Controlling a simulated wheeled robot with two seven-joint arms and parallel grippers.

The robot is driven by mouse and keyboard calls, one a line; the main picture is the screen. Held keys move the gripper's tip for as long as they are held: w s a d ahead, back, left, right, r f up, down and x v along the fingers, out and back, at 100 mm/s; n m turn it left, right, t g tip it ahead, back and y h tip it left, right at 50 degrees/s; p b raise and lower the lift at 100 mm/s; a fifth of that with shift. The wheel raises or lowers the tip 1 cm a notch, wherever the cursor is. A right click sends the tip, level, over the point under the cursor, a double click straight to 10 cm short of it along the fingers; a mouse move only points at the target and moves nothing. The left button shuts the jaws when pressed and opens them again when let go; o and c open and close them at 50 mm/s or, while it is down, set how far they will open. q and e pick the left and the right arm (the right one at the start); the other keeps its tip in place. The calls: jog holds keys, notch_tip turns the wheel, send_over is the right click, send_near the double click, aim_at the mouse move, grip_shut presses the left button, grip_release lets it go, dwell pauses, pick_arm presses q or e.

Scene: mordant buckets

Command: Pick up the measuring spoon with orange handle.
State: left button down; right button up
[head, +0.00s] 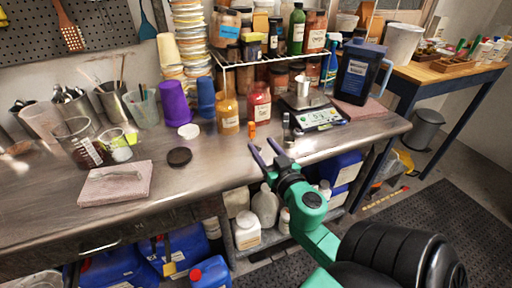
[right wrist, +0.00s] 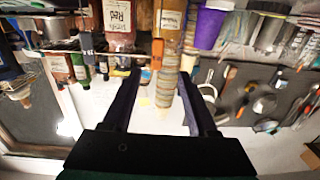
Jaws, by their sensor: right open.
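A small orange piece (head: 252,130) stands upright on the steel bench, in front of the amber bottle and the red jar. It may be the measuring spoon's handle; I cannot make out a spoon bowl. In the right wrist view, which is upside down, an orange piece (right wrist: 157,54) shows just beyond the gap between the fingertips. My right gripper (head: 264,147) is open and empty over the bench's front part, its fingers reaching towards the orange piece. It also shows in the right wrist view (right wrist: 157,77). My left gripper is not in view.
An amber bottle (head: 228,115) and red jar (head: 259,104) stand close behind. A small dark vial (head: 286,124) and a scale (head: 318,117) are to the right. A dark disc (head: 179,156) and pink block (head: 115,184) lie left. The bench front between is clear.

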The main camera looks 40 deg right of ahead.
jog(key=p+x, duration=0.4)
jog(key=x, duration=0.8)
jog(key=shift+w+d+r, duration=0.15)
jog(key=shift+d+r, duration=0.05)
jog(key=shift+d, duration=0.15)
jog(key=shift+r, duration=0.1)
grip_shut()
